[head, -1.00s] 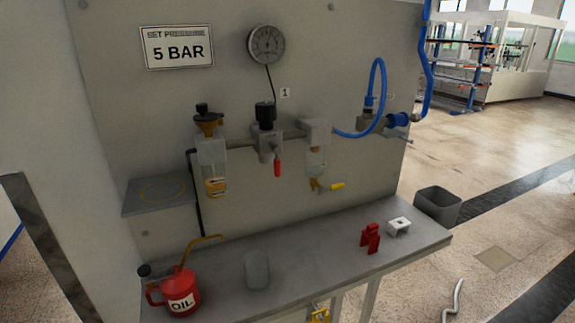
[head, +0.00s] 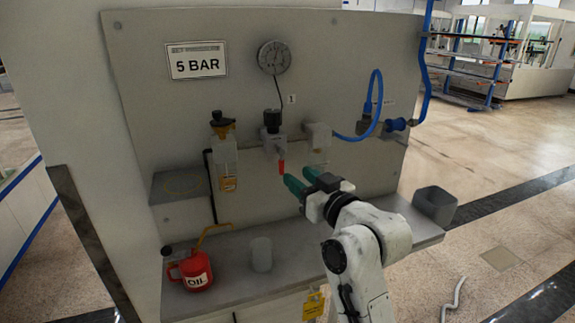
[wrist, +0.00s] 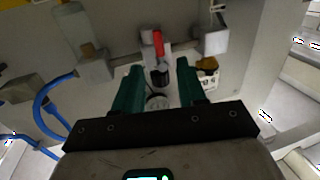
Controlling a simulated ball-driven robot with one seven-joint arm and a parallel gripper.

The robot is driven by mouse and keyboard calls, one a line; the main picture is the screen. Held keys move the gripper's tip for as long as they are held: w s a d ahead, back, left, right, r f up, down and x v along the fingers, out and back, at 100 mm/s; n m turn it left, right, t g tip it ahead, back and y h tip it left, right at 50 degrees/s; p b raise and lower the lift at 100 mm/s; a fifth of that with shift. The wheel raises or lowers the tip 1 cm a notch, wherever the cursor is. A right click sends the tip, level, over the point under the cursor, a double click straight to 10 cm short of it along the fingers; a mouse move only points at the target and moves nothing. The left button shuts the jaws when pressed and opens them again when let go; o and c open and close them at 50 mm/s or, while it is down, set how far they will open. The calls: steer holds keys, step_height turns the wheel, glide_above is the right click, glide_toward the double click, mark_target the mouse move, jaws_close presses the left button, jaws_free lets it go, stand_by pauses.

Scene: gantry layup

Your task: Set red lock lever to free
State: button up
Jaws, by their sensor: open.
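The red lock lever (head: 282,167) hangs downward below the regulator (head: 273,140) with the black knob, in the middle of the panel. In the wrist view the red lever (wrist: 158,42) lies just past and between the two green fingers. My gripper (head: 297,179) is open, its green fingers pointing at the panel just right of and below the lever in the head view. The gap between the fingers (wrist: 158,78) shows nothing gripped. I cannot tell whether a finger touches the lever.
A filter unit (head: 224,152) is left of the regulator, and a white block (head: 318,137) with a blue hose (head: 377,100) right. A gauge (head: 274,58) sits above. The bench holds a red oil can (head: 192,270) and grey cup (head: 261,254). My arm hides the bench's right part.

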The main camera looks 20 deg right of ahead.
mark_target(283, 165)
steer(key=shift+p+x, duration=0.5)
steer(key=shift+x, duration=2.5)
steer(key=shift+c, duration=0.5)
jaws_close()
